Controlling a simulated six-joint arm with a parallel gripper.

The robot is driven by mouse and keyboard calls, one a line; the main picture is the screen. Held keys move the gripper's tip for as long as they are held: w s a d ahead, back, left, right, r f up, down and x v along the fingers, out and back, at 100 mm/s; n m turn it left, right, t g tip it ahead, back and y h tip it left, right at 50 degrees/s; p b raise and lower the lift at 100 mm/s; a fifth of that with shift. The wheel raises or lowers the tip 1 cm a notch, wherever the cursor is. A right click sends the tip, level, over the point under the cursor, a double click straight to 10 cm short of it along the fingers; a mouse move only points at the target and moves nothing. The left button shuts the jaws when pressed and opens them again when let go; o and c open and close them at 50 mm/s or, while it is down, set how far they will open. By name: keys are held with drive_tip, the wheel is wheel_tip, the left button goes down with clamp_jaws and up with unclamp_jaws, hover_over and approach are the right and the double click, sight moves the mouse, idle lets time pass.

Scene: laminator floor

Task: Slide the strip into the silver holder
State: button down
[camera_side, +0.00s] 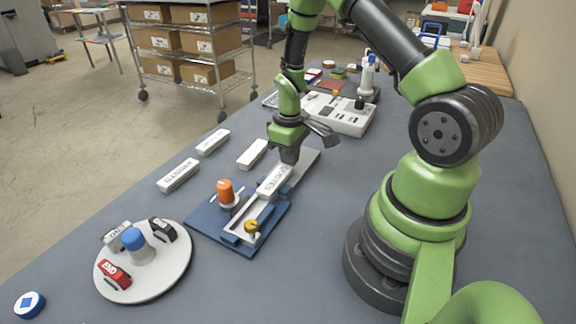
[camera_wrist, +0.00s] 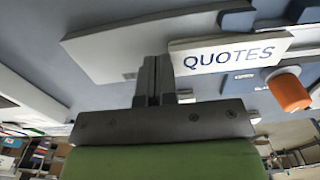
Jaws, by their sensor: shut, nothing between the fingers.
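The white strip marked QUOTES (camera_side: 273,182) lies lengthwise on a grey-silver channel, the holder (camera_side: 305,165), over a blue base (camera_side: 208,218). Its near end reaches toward the yellow knob (camera_side: 252,226); how far it sits inside the channel is unclear. The strip also shows in the wrist view (camera_wrist: 228,52), right of my fingers. My gripper (camera_side: 289,158) points down at the strip's far end, fingers shut and empty. In the wrist view my closed fingertips (camera_wrist: 157,62) are beside the strip's end, over the grey plate (camera_wrist: 120,50); contact cannot be told.
An orange knob (camera_side: 225,190) stands on the blue base. More white strips (camera_side: 178,175) lie to the left. A round white stand (camera_side: 150,285) with stamps and a blue-capped post is at near left. A white machine (camera_side: 340,118) is behind my gripper.

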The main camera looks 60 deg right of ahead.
sight(268, 186)
drive_tip(key=shift+a, duration=0.25)
drive_tip(key=shift+a, duration=1.15)
drive_tip(key=shift+a, duration=0.1)
drive_tip(key=shift+a, duration=1.15)
drive_tip(key=shift+a, duration=0.1)
drive_tip(key=shift+a, duration=1.15)
drive_tip(key=shift+a, duration=0.1)
drive_tip(key=shift+a, duration=0.7)
